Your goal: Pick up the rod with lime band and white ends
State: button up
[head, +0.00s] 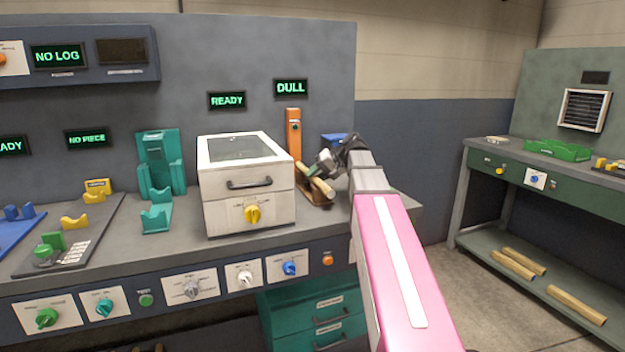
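I cannot make out a rod with a lime band and white ends in the head view. My gripper (325,166) is at the back of the bench, just right of the white box machine. A pale wooden piece (321,187) lies at its fingertips, tilted, above or on a dark brown holder (313,198). I cannot tell whether the fingers are touching this piece or are open or shut. No lime band or white ends show on it; my gripper and arm hide part of that area.
The white box machine (247,210) stands left of my gripper, with an orange post (294,134) behind. Teal stands (160,160) and yellow cradles (74,222) are farther left. At right, a green bench (482,156) bears a green tray (558,151); wooden logs (577,304) lie on its lower shelf.

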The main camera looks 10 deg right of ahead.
jog(key=shift+c, duration=1.1)
notch_tip(320, 180, up, 9)
jog(key=shift+r, duration=0.5)
